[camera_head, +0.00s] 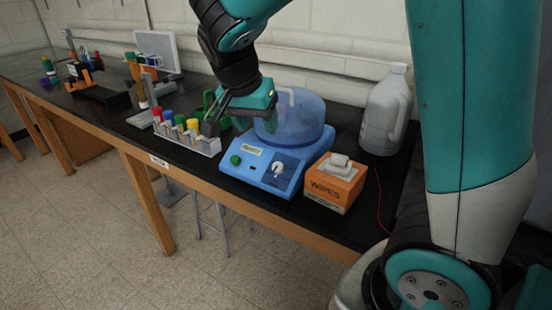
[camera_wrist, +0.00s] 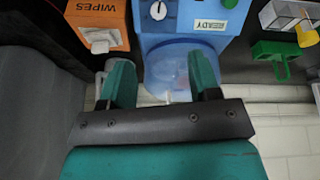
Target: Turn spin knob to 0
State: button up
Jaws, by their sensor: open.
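The spin knob (camera_head: 278,168) is a small white dial on the sloped front panel of a blue machine (camera_head: 262,178) with a clear blue bowl (camera_head: 290,122) behind it.
The panel also has a green button (camera_head: 235,160) and a lit display (camera_head: 250,150). An orange wipes box (camera_head: 330,190) stands close to the right. A rack (camera_head: 205,145) of coloured-cap tubes stands left, and a white jug (camera_head: 386,110) behind right.

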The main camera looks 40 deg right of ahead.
aim_at(277, 166)
jog(key=shift+m, duration=0.4)
jog(key=x, duration=0.5)
jog(key=p+x, duration=0.1)
jog(key=x, duration=0.5)
jog(key=d+x, duration=0.1)
jog(key=x, duration=0.5)
jog(key=shift+w+d+p, duration=0.1)
jog(key=shift+d+p, duration=0.1)
jog(key=shift+p, duration=0.1)
jog(key=c, duration=0.9)
